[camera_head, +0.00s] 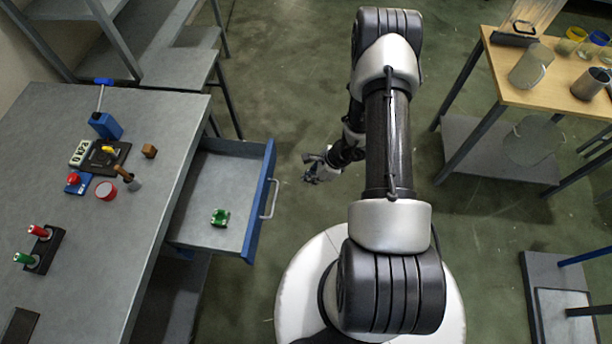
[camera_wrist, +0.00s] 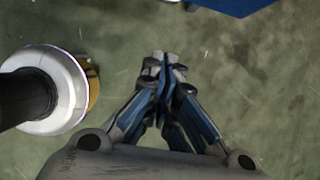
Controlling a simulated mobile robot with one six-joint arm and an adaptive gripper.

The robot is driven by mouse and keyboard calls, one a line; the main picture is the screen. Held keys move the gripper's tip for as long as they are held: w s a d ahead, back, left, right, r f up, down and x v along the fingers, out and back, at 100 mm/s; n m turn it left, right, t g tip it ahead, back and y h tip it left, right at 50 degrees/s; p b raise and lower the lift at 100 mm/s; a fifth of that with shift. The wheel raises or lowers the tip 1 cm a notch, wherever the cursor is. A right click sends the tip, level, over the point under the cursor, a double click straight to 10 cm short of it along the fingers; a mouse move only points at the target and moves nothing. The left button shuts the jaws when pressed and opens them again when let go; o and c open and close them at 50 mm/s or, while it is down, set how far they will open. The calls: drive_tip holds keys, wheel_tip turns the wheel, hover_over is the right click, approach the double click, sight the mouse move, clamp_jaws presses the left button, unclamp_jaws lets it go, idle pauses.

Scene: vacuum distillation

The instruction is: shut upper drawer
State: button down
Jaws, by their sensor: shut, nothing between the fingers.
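The upper drawer (camera_head: 205,190) is pulled out to the right from under the grey workbench. It has a blue front (camera_head: 260,205) with a pale handle (camera_head: 270,199), and a small green object (camera_head: 220,217) lies inside it. My gripper (camera_head: 312,168) is in the air to the right of the drawer front, apart from the handle. In the wrist view my gripper (camera_wrist: 165,62) is shut and empty above the floor. A blue edge (camera_wrist: 232,5), likely the drawer front, shows at the top of that view.
A wooden-topped table (camera_head: 545,85) with glassware stands at the right. Green floor is clear between the drawer and my base.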

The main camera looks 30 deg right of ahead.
drive_tip(key=w+a+f+b, duration=0.1)
drive_tip(key=w+a+f, duration=0.3)
drive_tip(key=a+f, duration=0.2)
drive_tip(key=shift+w+b, duration=0.15)
drive_tip(key=shift+b, duration=0.2)
